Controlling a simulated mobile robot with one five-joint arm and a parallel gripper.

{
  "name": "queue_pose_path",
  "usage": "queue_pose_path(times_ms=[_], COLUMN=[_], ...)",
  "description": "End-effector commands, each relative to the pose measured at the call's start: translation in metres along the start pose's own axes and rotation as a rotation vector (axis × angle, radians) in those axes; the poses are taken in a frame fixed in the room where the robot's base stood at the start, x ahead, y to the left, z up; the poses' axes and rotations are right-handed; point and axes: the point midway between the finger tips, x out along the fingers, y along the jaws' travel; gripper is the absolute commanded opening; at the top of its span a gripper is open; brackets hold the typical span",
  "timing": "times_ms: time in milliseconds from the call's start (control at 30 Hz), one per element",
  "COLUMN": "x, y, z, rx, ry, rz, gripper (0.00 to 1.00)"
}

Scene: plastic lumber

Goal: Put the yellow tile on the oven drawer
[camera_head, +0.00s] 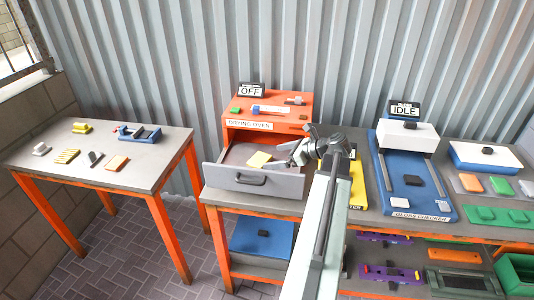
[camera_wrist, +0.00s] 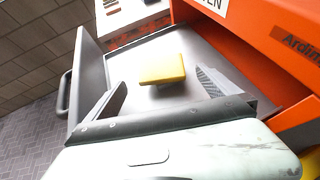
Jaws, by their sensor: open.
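The yellow tile (camera_head: 259,159) lies in the pulled-out grey oven drawer (camera_head: 278,181) of the orange drying oven (camera_head: 270,112). In the wrist view the tile (camera_wrist: 162,69) is on the drawer floor (camera_wrist: 150,42), ahead of the fingers. My gripper (camera_head: 285,155) is open and empty, over the right part of the drawer, with its fingers pointing at the tile. In the wrist view its two fingers stand apart (camera_wrist: 161,78), one toward each side of the tile. I see no contact between fingers and tile.
A left table (camera_head: 125,172) holds a blue fixture (camera_head: 139,133) and several small parts. A blue machine (camera_head: 412,190) stands right of my arm, beside a yellow device (camera_head: 358,188). The oven's orange wall (camera_wrist: 275,45) is close on the right in the wrist view.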

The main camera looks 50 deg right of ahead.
Motion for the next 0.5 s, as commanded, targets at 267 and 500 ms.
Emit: queue_pose_path(times_ms=[267,500], x=[-0.057,-0.065], y=[0.000,0.000], z=[0.003,0.000], rx=[0.000,-0.001], ry=[0.000,0.000], rz=[-0.001,0.001], gripper=[1.00,1.00])
